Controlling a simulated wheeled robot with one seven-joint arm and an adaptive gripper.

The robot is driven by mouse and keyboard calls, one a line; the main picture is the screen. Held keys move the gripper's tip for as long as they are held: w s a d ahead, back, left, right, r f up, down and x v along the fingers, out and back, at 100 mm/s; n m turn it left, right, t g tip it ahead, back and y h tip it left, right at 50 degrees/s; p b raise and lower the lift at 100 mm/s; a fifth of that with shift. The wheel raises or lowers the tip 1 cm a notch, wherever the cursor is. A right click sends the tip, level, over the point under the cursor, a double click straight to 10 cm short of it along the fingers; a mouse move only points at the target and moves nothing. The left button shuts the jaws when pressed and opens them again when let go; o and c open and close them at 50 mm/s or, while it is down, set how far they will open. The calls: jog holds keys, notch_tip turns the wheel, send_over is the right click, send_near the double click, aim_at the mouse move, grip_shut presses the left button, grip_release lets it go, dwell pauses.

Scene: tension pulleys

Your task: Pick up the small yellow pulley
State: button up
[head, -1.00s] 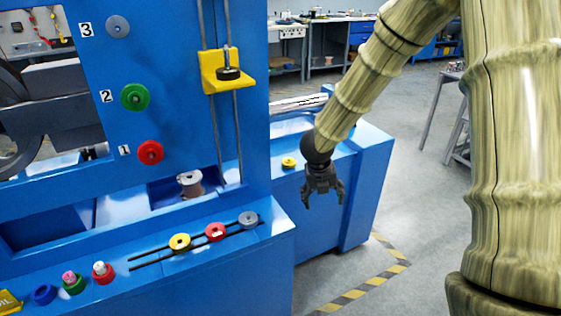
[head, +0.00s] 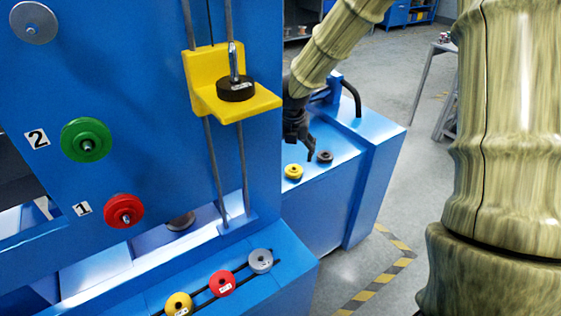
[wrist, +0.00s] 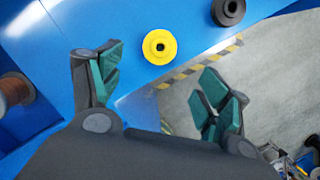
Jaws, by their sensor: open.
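A yellow pulley (head: 293,172) lies flat on the blue ledge at the back right. It also shows in the wrist view (wrist: 159,35), beyond and between my open fingers. My gripper (head: 304,147) is just above and behind it in the head view, partly hidden by the blue machine's edge. In the wrist view my gripper (wrist: 163,66) is open and empty, its teal finger pads wide apart, and nothing touches the pulley. Another yellow pulley (head: 178,302) sits on the front rails beside a red pulley (head: 222,283) and a grey pulley (head: 261,261).
A dark pulley (head: 325,157) lies right of the yellow one on the ledge. A yellow bracket (head: 206,98) bearing a black disc stands left of my gripper. Green (head: 86,140) and red (head: 125,210) wheels are on the blue panel. Open floor lies to the right.

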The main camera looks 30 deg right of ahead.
send_over(294, 167)
jog(key=s+a, duration=0.2)
jog(key=x, duration=0.4)
jog(key=shift+s+a+f, duration=0.2)
jog(key=shift+a+f, duration=0.2)
jog(key=shift+s+d+f+b, duration=0.1)
jog(key=shift+s+f+b, duration=0.1)
jog(key=shift+b, duration=0.1)
jog(key=shift+x, duration=2.55)
jog(key=shift+d, duration=0.15)
jog(key=shift+w, duration=0.1)
jog(key=c, duration=1.1)
